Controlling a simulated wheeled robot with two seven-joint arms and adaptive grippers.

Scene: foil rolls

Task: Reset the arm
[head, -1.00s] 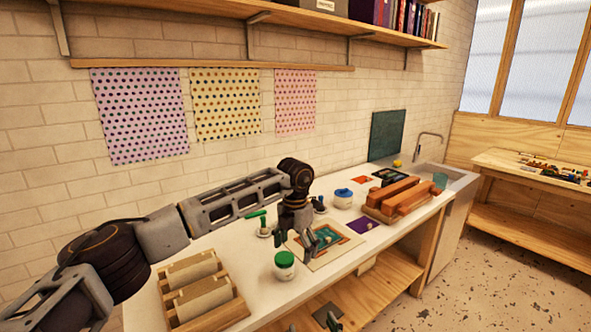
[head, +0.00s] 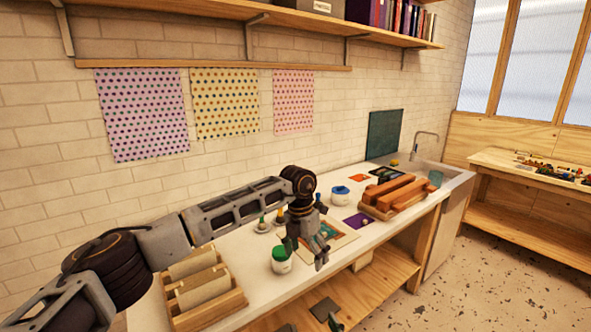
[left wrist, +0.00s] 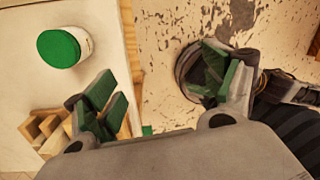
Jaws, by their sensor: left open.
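My left gripper (head: 305,252) is open and empty. It hangs over the front part of the white bench (head: 240,248), just right of a white jar with a green lid (head: 282,262). It partly covers a framed coloured print (head: 340,238). In the left wrist view my left gripper (left wrist: 166,88) has its green-padded fingers wide apart with nothing between them. The green-lidded jar (left wrist: 62,48) is up and left of the fingers, apart from them. Dark green tips at the bottom edge of the head view may be my right gripper; its state is unclear.
A wooden rack with pale rolls (head: 203,292) stands at the near left, below my left arm. A wooden tray with red-brown blocks (head: 392,194), a blue-lidded jar (head: 340,193) and a purple sheet (head: 358,222) lie further right. A plywood shelf (head: 385,270) runs below the bench.

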